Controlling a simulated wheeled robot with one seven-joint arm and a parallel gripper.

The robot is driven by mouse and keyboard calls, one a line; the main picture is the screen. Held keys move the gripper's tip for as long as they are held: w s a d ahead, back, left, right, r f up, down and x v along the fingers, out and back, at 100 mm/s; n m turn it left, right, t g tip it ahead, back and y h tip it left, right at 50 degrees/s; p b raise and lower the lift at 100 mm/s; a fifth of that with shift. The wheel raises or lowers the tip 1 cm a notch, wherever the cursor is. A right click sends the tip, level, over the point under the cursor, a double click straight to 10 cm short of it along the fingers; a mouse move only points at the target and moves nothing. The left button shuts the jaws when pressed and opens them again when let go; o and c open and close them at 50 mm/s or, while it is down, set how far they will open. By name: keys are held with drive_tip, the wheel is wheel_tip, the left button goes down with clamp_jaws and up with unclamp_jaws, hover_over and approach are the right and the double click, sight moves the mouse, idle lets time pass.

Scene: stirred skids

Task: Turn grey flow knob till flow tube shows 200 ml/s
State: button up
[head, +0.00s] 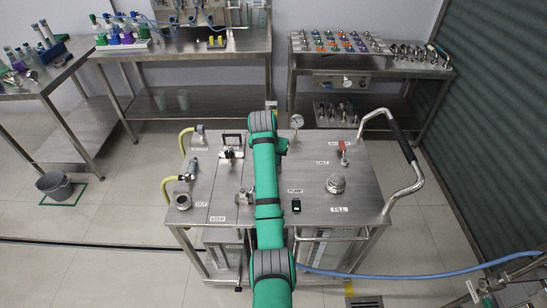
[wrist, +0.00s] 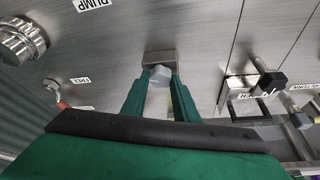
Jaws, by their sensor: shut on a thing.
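My gripper (wrist: 158,88) is shut on the grey flow knob (wrist: 157,76), a pale faceted piece between its two green fingers in the wrist view. The knob sits against a small metal block (wrist: 158,58) on the steel skid top. In the head view my green arm reaches over the middle of the skid (head: 225,205) and hides the knob and the fingertips. I cannot make out the flow tube or any reading on it in either view.
A round metal cap (head: 336,185) stands right of my arm by the FILL label, with a red-handled valve (head: 343,150) behind it. A black-handled fitting (head: 232,142) is to the left. A round gauge (head: 297,121) stands at the back edge. A push handle (head: 402,140) rises at the right.

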drive_tip(key=shift+m+h, duration=0.3)
drive_tip(key=shift+m, duration=0.5)
drive_tip(key=shift+g, duration=0.3)
drive_tip(key=o, duration=1.1)
drive_tip(key=v, duration=1)
drive_tip(key=shift+s+a+r, duration=0.15)
drive_tip(key=shift+s+r, duration=0.1)
drive_tip(key=shift+r, duration=0.1)
